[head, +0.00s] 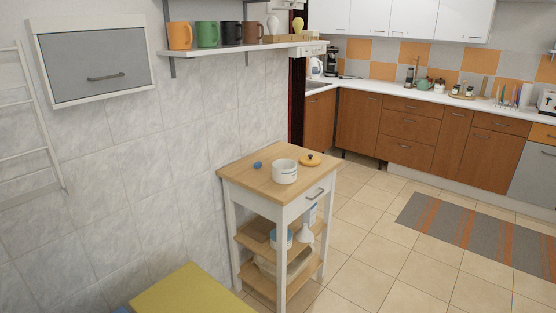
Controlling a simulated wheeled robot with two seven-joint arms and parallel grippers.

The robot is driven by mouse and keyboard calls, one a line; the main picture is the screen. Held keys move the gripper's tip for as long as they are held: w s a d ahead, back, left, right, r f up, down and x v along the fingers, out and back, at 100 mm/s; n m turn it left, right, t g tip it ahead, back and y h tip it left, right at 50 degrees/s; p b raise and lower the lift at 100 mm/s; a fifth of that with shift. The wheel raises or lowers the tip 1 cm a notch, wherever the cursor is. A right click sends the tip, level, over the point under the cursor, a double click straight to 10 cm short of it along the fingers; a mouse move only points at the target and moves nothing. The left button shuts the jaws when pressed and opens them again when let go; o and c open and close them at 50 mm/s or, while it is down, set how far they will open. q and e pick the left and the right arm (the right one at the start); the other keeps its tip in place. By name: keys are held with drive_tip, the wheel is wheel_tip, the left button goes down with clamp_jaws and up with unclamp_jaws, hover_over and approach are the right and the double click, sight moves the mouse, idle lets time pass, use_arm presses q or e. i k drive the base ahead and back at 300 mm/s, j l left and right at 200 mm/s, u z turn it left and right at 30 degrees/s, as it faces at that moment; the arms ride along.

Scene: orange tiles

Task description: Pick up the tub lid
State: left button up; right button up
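A small round yellow-orange lid (312,160) with a dark knob lies on the wooden top of the white trolley (262,179). It is at the back right of the top, behind and to the right of a white tub (284,172). The lid and the tub look apart. The tub stands upright, and I cannot see clearly into it. Neither of my grippers is in view.
A small blue object (258,165) lies left of the tub. The trolley's lower shelves hold a funnel (304,234) and containers. A yellow surface (190,291) stands at the bottom, near the tiled wall. Tiled floor (368,244) is free to the trolley's right.

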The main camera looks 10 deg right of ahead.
sight(310, 160)
drive_tip(key=i+l+u, duration=0.2)
drive_tip(key=l+u, duration=0.15)
drive_tip(key=i+l+u, duration=0.45)
drive_tip(key=l, duration=0.5)
drive_tip(key=i+l+u, duration=0.15)
drive_tip(key=l, duration=0.5)
drive_tip(key=l+u, duration=0.15)
drive_tip(key=l, duration=0.55)
drive_tip(key=i+l, duration=0.1)
drive_tip(key=l, duration=0.35)
drive_tip(key=i+l, duration=0.1)
drive_tip(key=l, duration=0.4)
drive_tip(key=i+l, duration=0.1)
drive_tip(key=l, duration=0.8)
drive_tip(key=i+l, duration=0.15)
drive_tip(key=l, duration=0.35)
